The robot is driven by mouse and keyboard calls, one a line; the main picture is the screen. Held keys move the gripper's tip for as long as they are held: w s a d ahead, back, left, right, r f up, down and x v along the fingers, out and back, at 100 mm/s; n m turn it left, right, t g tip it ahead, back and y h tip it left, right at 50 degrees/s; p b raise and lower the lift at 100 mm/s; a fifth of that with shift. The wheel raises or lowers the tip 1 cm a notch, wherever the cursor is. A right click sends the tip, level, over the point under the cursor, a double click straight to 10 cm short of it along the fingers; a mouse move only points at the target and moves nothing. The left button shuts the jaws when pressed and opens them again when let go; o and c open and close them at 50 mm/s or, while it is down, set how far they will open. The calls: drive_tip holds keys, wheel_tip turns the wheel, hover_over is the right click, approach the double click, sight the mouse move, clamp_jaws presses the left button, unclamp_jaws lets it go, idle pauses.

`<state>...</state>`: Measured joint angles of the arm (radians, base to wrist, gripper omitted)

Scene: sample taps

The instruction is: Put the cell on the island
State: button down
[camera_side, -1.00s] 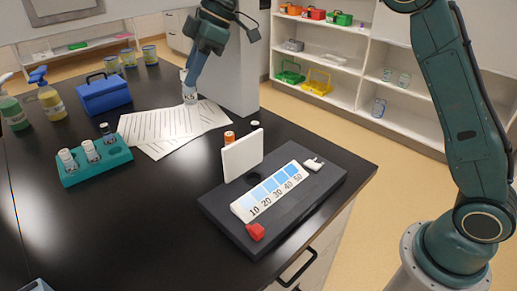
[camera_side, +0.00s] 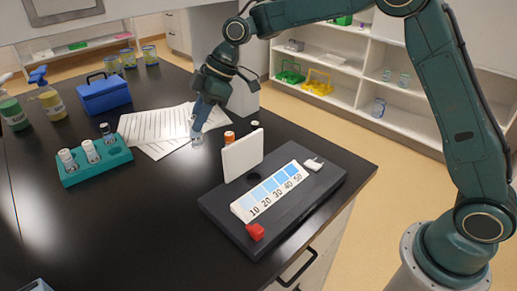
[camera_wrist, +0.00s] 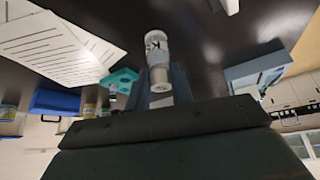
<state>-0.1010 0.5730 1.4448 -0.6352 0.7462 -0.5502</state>
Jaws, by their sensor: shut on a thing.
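My gripper (camera_side: 198,126) is shut on a small clear, labelled cell (camera_side: 196,138), above or at the black bench beside the papers. In the wrist view the cell (camera_wrist: 157,48) stands out from between my fingers (camera_wrist: 160,96). I cannot tell whether its lower end touches the bench. A dark grey platform (camera_side: 225,212) lies to the right, apart from the cell. It bears a blue-shaded scale strip (camera_side: 270,193) marked 10 to 50, an upright white panel (camera_side: 243,155), a red piece (camera_side: 255,231) and a small white piece (camera_side: 313,164). No part is labelled as the island.
A teal rack (camera_side: 97,166) with vials stands left, a small dark-capped bottle (camera_side: 107,133) behind it. A blue toolbox (camera_side: 102,93) and spray bottles (camera_side: 50,98) are farther back. An orange bottle (camera_side: 229,138) stands behind the white panel. Printed sheets (camera_side: 150,127) lie near my gripper.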

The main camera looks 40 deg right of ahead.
sight(203, 144)
wheel_tip(203, 144, down, 5)
drive_tip(key=shift+r, duration=0.1)
drive_tip(key=shift+f, duration=2.15)
drive_tip(key=shift+f, duration=0.2)
drive_tip(key=c, duration=1.2)
unclamp_jaws()
drive_tip(key=shift+c, duration=0.2)
drive_tip(key=shift+r, duration=0.15)
